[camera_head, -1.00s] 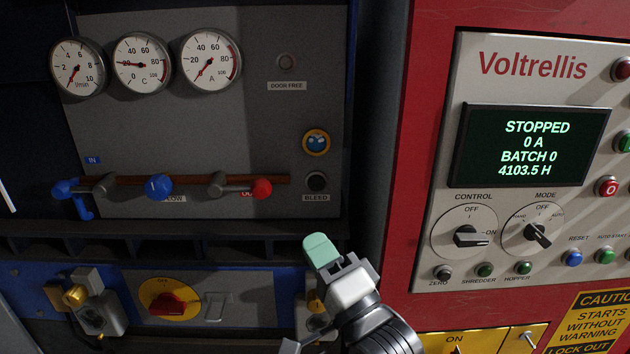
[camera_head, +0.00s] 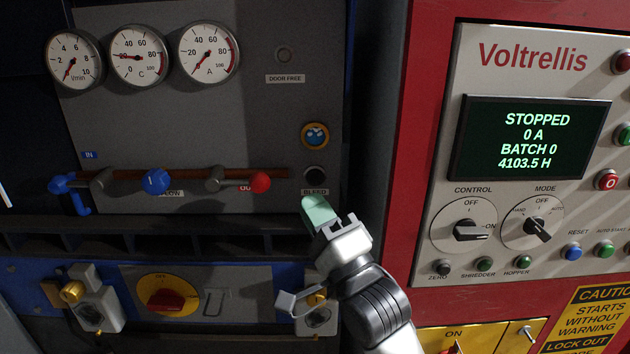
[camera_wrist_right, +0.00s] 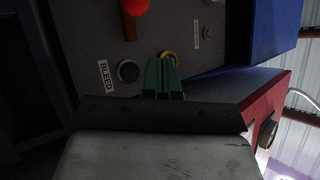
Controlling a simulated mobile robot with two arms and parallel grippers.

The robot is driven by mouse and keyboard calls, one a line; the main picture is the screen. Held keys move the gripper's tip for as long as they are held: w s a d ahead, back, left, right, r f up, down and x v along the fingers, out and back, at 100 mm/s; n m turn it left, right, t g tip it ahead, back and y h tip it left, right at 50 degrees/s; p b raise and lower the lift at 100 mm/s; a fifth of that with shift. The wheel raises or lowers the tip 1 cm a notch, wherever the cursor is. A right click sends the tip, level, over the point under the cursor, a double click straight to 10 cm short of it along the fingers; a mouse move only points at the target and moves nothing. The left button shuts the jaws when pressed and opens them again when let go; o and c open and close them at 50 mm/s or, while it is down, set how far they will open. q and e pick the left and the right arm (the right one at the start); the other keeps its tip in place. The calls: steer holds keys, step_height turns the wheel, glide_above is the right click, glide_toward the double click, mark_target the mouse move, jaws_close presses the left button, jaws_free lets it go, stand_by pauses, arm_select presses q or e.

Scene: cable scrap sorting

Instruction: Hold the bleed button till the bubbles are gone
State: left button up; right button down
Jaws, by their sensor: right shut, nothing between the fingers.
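The black bleed button (camera_head: 315,173) sits on the grey panel above its BLEED label, with nothing pressing it. The round sight glass (camera_head: 315,135) in a yellow ring is just above it; it looks blue with pale spots inside, too small to tell as bubbles. My right gripper (camera_head: 316,207) is shut and empty, its green fingertips just below the button and partly over the label. In the right wrist view, the button (camera_wrist_right: 128,71) is left of the green fingers (camera_wrist_right: 163,75), apart from them in the picture. The fingers partly cover the yellow ring (camera_wrist_right: 170,57). My left gripper is not in view.
A pipe with blue and red valve handles (camera_head: 259,182) runs left of the button. A dark ledge (camera_head: 150,243) crosses below. The red control cabinet (camera_head: 405,200) stands right, its screen (camera_head: 530,138) reading STOPPED. Three gauges (camera_head: 139,56) are at upper left.

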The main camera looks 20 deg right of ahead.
mark_target(315, 177)
steer(key=shift+w+d, duration=0.2)
steer(key=shift+w, duration=0.55)
steer(key=shift+w+d, duration=0.25)
steer(key=shift+w, duration=0.45)
steer(key=shift+w+d, duration=0.2)
steer(key=shift+w, duration=0.55)
steer(key=shift+w, duration=0.1)
steer(key=shift+w+d, duration=0.1)
steer(key=shift+w, duration=0.2)
stand_by(0.3)
steer(key=shift+w+d, duration=0.15)
steer(key=shift+w, duration=0.3)
stand_by(0.6)
steer(key=shift+s, duration=0.15)
stand_by(1.5)
steer(key=shift+s+a+p, duration=0.25)
steer(key=shift+s+p, duration=0.15)
steer(key=shift+s, duration=0.35)
